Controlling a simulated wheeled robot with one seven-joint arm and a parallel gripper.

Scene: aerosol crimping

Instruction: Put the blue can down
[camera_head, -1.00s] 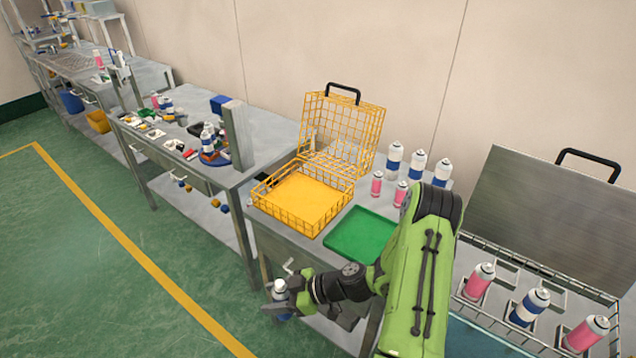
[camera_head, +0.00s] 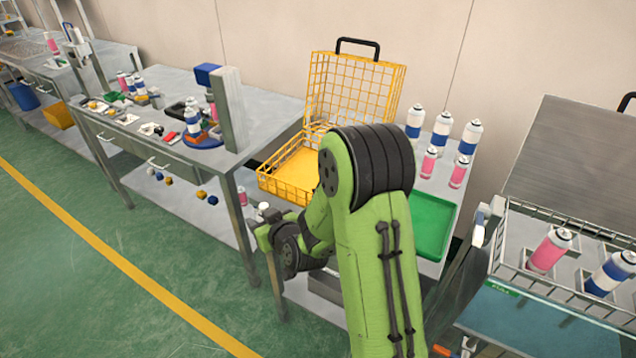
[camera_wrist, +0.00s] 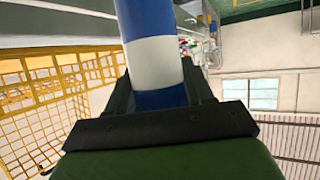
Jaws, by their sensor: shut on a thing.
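The blue can (camera_wrist: 152,50), blue with a white band, fills the top middle of the wrist view, between the jaws. My gripper (camera_wrist: 158,95) is shut on it. In the head view my gripper (camera_head: 263,222) is at the front left corner of the middle table, near the yellow wire basket (camera_head: 285,190). There only a little of the can's top (camera_head: 263,207) shows; my arm and gripper hide most of it. The can's bottom end is not visible.
The basket's lid stands open. A green tray (camera_head: 432,225) lies right of it, partly behind my arm. Several cans (camera_head: 442,130) stand behind the tray. A wire rack (camera_head: 560,290) with cans is at the right. A cluttered table (camera_head: 250,130) is at the left.

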